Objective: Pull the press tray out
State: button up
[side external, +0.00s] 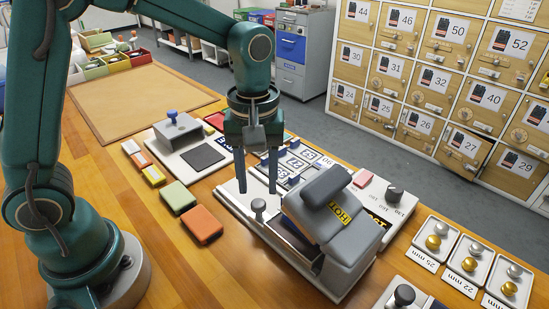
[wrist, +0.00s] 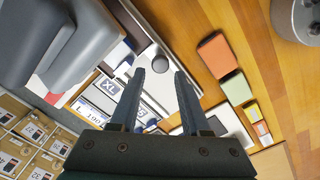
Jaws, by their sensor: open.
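The press (side external: 335,215) is a grey block with a yellow HOT label on a pale base plate. A round grey knob (side external: 259,206) on a short stem stands at its left front, next to a slot; it looks like the handle of the press tray. The tray itself is mostly hidden under the press body, and I cannot make out its edges. My gripper (side external: 256,190) points down with its fingers apart and empty, the tips just above the knob. In the wrist view, the knob (wrist: 161,65) shows between and just beyond the fingertips (wrist: 160,74).
Numbered cards (side external: 293,162) lie right behind the gripper. Orange (side external: 201,225) and green (side external: 178,196) pads lie left of the press. A smaller device with a blue knob (side external: 172,114) stands further back. Trays of brass and silver snaps (side external: 433,243) lie at right.

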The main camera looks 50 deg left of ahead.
aim_at(258, 203)
jog(key=shift+f, duration=2.05)
grip_shut()
jog(key=shift+r, duration=0.1)
